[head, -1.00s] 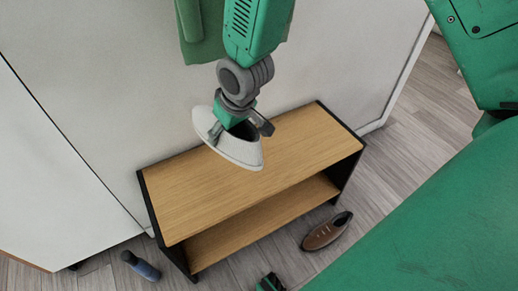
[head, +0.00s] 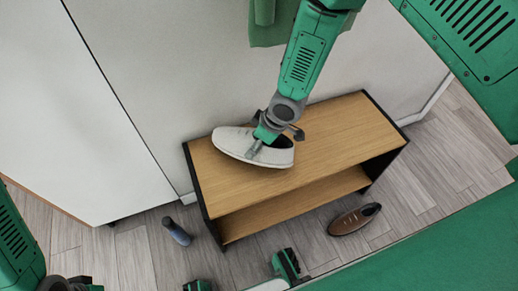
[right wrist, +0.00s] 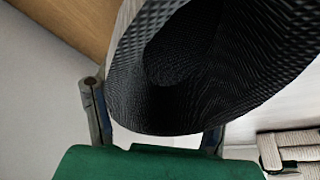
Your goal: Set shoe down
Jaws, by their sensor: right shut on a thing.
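A white shoe (head: 232,141) is held at its opening by my right gripper (head: 263,141), whose arm comes down from the top of the head view. The gripper is shut on it. The shoe is over the left part of the wooden top of a low shoe bench (head: 335,135), toe to the left. I cannot tell whether its sole touches the top. In the right wrist view, the shoe's dark interior (right wrist: 175,70) fills the middle. At the lower left of the head view, part of my left arm shows; its gripper's state is unclear.
A brown shoe (head: 354,219) lies on the floor right of the bench. A blue-grey shoe (head: 177,231) lies on the floor at left. The bench's lower shelf (head: 290,207) looks bare, and its right top is clear. A wall and a white panel (head: 100,120) stand behind.

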